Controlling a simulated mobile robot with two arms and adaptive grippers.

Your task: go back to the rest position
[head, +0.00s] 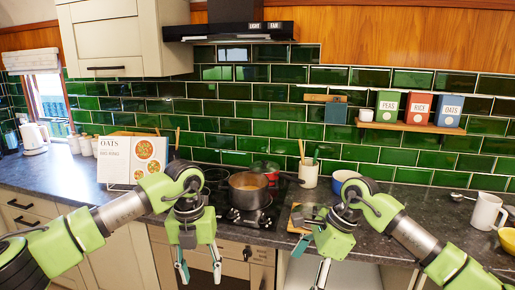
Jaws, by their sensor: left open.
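My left gripper (199,268) hangs in front of the counter and oven, fingers pointing down and apart, with nothing between them. My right gripper (311,260) hangs to its right by the counter's front edge, its fingers also apart and no object seen between them. Both arms are green and grey and come in from the lower corners. A pot (248,190) with orange-brown contents stands on the hob (228,214) behind and between the grippers.
The dark counter (393,208) runs across the view. A recipe book (133,160) stands behind my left arm. A shelf (410,127) holds three tins.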

